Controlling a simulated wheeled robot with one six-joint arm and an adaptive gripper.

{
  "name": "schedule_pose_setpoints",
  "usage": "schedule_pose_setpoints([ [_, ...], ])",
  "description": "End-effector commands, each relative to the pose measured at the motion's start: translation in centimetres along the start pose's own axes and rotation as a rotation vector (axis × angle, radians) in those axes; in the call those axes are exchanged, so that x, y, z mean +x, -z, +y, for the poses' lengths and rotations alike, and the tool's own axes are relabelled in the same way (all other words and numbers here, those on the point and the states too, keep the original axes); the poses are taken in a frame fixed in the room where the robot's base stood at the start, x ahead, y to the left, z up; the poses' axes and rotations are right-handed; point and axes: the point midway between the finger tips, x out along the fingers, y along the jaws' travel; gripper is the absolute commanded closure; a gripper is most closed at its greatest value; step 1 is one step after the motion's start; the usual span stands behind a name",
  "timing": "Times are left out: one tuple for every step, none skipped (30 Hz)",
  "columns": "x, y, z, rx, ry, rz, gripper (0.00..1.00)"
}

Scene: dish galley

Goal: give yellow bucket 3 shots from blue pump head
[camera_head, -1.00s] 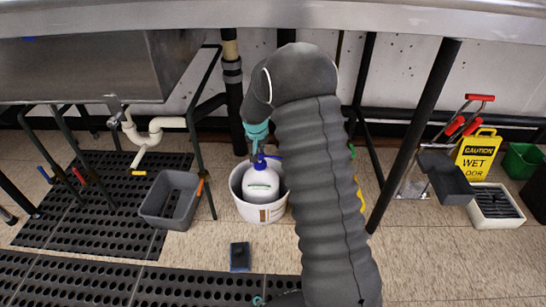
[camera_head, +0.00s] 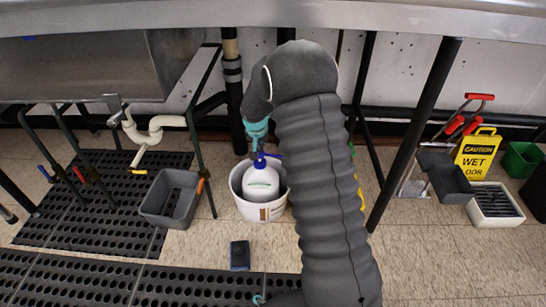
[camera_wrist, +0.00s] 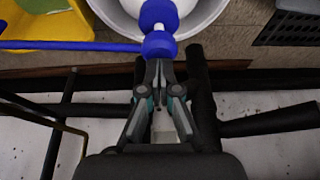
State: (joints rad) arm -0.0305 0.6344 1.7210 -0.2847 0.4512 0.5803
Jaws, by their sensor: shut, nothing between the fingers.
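The blue pump head (camera_head: 261,159) tops a white jug (camera_head: 261,183) that stands in a white bucket (camera_head: 246,207). In the wrist view the blue pump head (camera_wrist: 159,44) lies just past my fingertips, and its long blue spout runs left towards a yellow container (camera_wrist: 48,30), likely the yellow bucket. In the head view only a yellow sliver (camera_head: 361,199) shows past my arm. My gripper (camera_head: 258,147) is above the pump head, pointing down. In the wrist view my gripper (camera_wrist: 159,66) has its fingertips together, empty, at or very near the pump head; contact is unclear.
A grey bin (camera_head: 171,199) stands left of the white bucket. A dark sponge-like block (camera_head: 240,256) lies on the floor in front. Table legs and pipes stand behind. A yellow caution sign (camera_head: 478,156) and a green bucket (camera_head: 521,160) are at the right.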

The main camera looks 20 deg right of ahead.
Motion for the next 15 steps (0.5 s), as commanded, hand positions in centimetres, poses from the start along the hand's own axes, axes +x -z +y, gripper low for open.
schedule_pose_setpoints([
  [0.2, -0.1, 0.0, 0.000, 0.000, 0.000, 1.00],
  [0.3, -0.1, 0.0, 0.000, 0.000, 0.000, 1.00],
  [0.4, -0.2, 0.0, 0.000, 0.000, 0.000, 1.00],
  [0.5, -0.2, 0.0, 0.000, 0.000, 0.000, 1.00],
  [0.6, -0.2, 0.0, 0.000, 0.000, 0.000, 1.00],
  [0.7, -0.3, 0.0, 0.000, 0.000, 0.000, 1.00],
  [0.8, -0.3, 0.0, 0.000, 0.000, 0.000, 1.00],
  [0.9, -0.3, 0.0, 0.000, 0.000, 0.000, 1.00],
  [1.0, -0.4, 0.0, 0.000, 0.000, 0.000, 1.00],
  [1.1, -0.4, 0.0, 0.000, 0.000, 0.000, 1.00],
  [1.2, -0.5, 0.0, 0.000, 0.000, 0.000, 1.00],
  [1.3, -0.5, 0.0, 0.000, 0.000, 0.000, 1.00],
  [1.4, -0.6, 0.0, 0.000, 0.000, 0.000, 1.00],
  [1.5, -0.6, 0.0, 0.000, 0.000, -0.001, 1.00],
  [1.6, -0.6, 0.0, 0.000, 0.000, -0.001, 1.00],
])
